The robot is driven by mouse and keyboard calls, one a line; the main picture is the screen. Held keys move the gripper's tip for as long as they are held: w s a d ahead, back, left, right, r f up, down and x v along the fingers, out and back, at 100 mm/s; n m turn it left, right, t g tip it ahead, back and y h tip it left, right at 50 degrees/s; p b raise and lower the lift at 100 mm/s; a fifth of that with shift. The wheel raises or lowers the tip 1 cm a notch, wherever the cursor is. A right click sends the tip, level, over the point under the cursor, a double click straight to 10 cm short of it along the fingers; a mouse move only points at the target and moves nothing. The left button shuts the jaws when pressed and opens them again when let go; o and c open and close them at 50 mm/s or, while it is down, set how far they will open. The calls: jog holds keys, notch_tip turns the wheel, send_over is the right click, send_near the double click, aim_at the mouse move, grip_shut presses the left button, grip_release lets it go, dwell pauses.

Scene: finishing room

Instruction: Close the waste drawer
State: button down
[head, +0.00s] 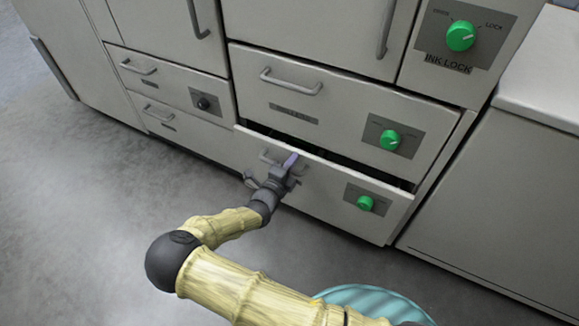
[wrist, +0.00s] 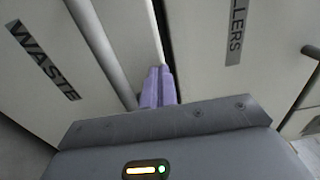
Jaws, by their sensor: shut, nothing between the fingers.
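The waste drawer (head: 325,190) is the lower drawer in the middle of the cabinet. It stands partly open, with a dark gap along its top edge. Its WASTE label shows on its front in the wrist view (wrist: 42,60). Its bar handle (wrist: 98,45) runs beside that label and is partly hidden by my gripper in the head view. My gripper (head: 291,160) is at the drawer's front, by the handle. Its purple fingers (wrist: 158,86) are shut together with nothing between them. I cannot tell whether they touch the drawer.
A shut drawer with a green knob (head: 389,140) is directly above, its label ending in LLERS (wrist: 235,30). Smaller drawers (head: 170,82) are on the left. An INK LOCK panel (head: 462,38) is at upper right. Grey floor (head: 90,220) lies open in front.

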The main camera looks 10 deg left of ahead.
aim_at(298, 151)
jog(key=shift+w+r, duration=0.1)
jog(key=shift+p+x, duration=2.15)
jog(key=shift+x, duration=0.25)
jog(key=shift+w+d+r, duration=0.1)
jog(key=shift+d+r, duration=0.05)
jog(key=shift+s+a+p, duration=0.3)
jog(key=shift+s+p, duration=0.25)
jog(key=shift+s, duration=0.1)
jog(key=p+v, duration=0.3)
jog(key=v, duration=1)
jog(key=shift+s+f+p, duration=0.2)
jog(key=shift+f+p, duration=0.05)
jog(key=shift+p, duration=0.15)
jog(key=shift+w, duration=0.1)
